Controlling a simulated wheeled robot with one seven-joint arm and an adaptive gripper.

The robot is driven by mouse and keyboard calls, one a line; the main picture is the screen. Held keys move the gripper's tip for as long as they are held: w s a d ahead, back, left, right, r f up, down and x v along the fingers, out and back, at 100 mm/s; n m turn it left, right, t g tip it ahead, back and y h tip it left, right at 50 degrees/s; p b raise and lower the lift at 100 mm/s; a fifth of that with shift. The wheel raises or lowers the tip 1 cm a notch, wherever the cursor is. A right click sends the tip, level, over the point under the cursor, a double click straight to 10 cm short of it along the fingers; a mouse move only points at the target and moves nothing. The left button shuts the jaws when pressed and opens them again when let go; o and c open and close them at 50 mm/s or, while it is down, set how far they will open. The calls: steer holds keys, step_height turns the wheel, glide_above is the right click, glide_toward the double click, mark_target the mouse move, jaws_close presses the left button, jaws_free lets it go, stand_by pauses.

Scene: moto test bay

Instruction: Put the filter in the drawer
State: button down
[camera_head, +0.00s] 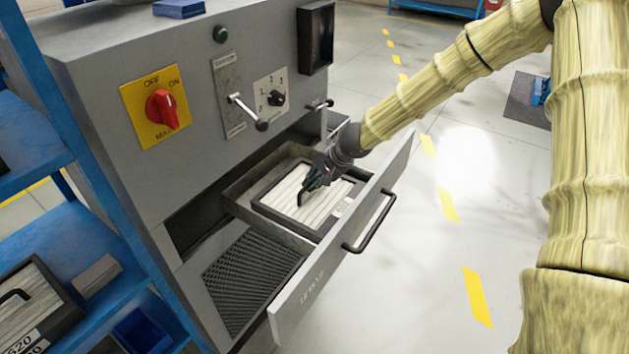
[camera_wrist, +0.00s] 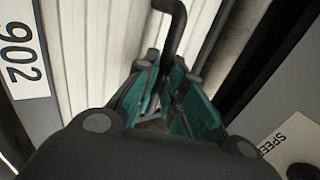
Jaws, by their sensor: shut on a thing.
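The filter (camera_head: 284,195) is a dark-framed panel with pale pleats, a white label and a bar handle. In the head view it lies within the far section of the open drawer (camera_head: 310,283). I cannot tell whether it touches the drawer floor. In the wrist view the teal fingers (camera_wrist: 168,100) close around the dark handle of the filter (camera_wrist: 88,60), whose label reads 902. The fingers hide part of the handle.
The drawer's near section has a black mesh floor (camera_head: 250,265). Above is the grey cabinet face with a red knob (camera_head: 161,106) and a lever (camera_head: 248,112). Another filter (camera_head: 33,300) lies on the blue shelf at left. The floor right of the drawer is clear.

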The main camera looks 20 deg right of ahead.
steer(key=c, duration=1.5)
jaws_free()
steer(key=shift+f, duration=0.1)
steer(key=shift+d+r, duration=0.1)
steer(key=shift+r, duration=0.25)
steer(key=p+v, duration=0.4)
steer(key=v, duration=0.7)
steer(key=shift+s+r+p, duration=0.15)
steer(key=shift+r+p, duration=0.1)
steer(key=shift+p, duration=0.05)
steer(key=shift+d, duration=0.1)
